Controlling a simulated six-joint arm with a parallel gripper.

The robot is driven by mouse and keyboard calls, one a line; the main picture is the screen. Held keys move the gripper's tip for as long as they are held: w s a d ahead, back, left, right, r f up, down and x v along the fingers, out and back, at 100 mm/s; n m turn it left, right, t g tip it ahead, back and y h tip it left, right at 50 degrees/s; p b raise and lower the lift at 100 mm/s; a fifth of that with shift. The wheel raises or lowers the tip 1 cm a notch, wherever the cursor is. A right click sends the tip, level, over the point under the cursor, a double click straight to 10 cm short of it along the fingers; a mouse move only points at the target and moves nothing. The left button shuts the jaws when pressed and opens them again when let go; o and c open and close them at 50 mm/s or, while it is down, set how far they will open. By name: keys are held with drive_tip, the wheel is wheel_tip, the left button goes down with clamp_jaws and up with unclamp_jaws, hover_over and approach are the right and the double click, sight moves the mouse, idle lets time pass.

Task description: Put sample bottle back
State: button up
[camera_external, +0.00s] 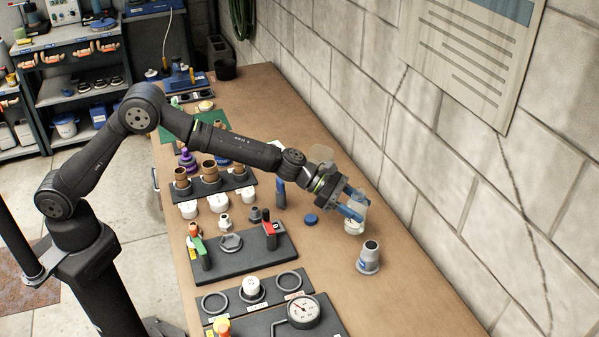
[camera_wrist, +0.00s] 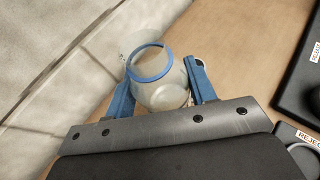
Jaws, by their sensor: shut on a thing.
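The clear sample bottle (camera_external: 355,226) is at the right side of the bench near the block wall. In the wrist view the bottle (camera_wrist: 165,94) shows as clear, with a blue ring around its open mouth. My gripper (camera_external: 355,210) is shut on it, with one blue finger on each side. I cannot tell whether its base touches the bench. A blue cap (camera_external: 310,219) lies apart on the bench, left of the bottle. A dark holder plate (camera_external: 210,318) with round rings and labels is at the front; one ring holds a white-capped item (camera_external: 251,285).
A grey pipe fitting (camera_external: 369,258) stands just in front of the bottle. A dark plate with red and green handled valves (camera_external: 269,232) lies to the left. A gauge (camera_external: 304,312) is at the front. The bench at the front right is clear.

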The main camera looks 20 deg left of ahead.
drive_tip(key=shift+w+d+f, duration=0.1)
drive_tip(key=shift+w+f, duration=1)
drive_tip(key=shift+f, duration=0.2)
drive_tip(key=shift+w+d+f, duration=0.1)
drive_tip(key=shift+w+f, duration=1)
drive_tip(key=shift+f, duration=0.25)
drive_tip(key=shift+w+d+f, duration=0.1)
drive_tip(key=shift+w+f, duration=1)
drive_tip(key=shift+f, duration=0.2)
drive_tip(key=shift+f, duration=0.15)
drive_tip(key=o, duration=1.1)
drive_tip(key=shift+c, duration=0.2)
drive_tip(key=v, duration=1.2)
